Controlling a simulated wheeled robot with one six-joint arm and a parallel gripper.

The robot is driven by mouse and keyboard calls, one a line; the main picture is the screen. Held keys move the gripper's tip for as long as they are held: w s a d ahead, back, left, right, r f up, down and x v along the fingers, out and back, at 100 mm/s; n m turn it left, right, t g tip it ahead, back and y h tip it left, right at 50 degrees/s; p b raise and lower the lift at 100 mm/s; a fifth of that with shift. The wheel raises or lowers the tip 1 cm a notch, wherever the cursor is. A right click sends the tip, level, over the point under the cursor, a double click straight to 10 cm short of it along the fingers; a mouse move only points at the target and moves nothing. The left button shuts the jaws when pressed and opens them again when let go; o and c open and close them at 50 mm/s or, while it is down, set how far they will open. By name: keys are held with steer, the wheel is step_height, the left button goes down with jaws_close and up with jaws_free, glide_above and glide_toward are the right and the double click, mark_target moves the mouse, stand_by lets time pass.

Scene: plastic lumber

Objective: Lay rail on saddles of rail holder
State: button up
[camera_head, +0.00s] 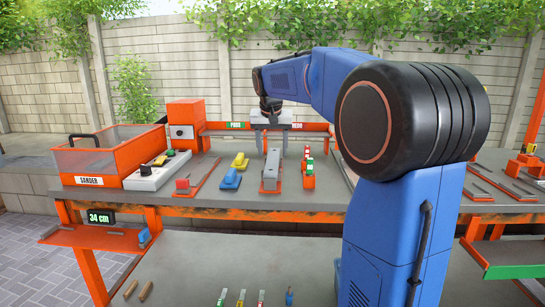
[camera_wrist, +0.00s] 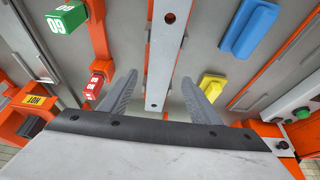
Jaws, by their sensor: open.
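A long grey rail (camera_head: 272,165) with dark holes lies on the bench, on a narrow orange holder (camera_head: 269,188) whose saddles I cannot make out. In the wrist view the rail (camera_wrist: 163,55) runs lengthwise down the middle, with a thin orange edge beside it. My gripper (camera_wrist: 163,92) is open and empty, its two grey fingers to either side of the rail in that view. I cannot tell how far above the rail they are.
Blue (camera_head: 231,179) and yellow (camera_head: 240,161) blocks lie left of the rail. Red and green numbered blocks (camera_head: 308,167) stand to its right. An orange SANDER bin (camera_head: 108,155) and a white switch box (camera_head: 157,171) are at the left. The orange back shelf (camera_head: 228,126) is close to my gripper.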

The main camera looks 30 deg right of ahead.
steer(key=v, duration=1.3)
steer(key=shift+r, duration=0.25)
steer(key=s+a+f+n+y, duration=0.1)
steer(key=s+a+f, duration=0.3)
steer(key=s+f, duration=0.6)
steer(key=s+a+f+n, duration=0.3)
steer(key=s+a+f, duration=0.2)
steer(key=s+f, duration=0.6)
steer(key=s+a+f+n+t+y, duration=0.1)
steer(key=s+a+f, duration=0.4)
steer(key=s+f, duration=0.6)
steer(key=shift+s+n+y, duration=0.3)
steer(key=shift+s+n, duration=0.4)
steer(key=shift+n, duration=0.2)
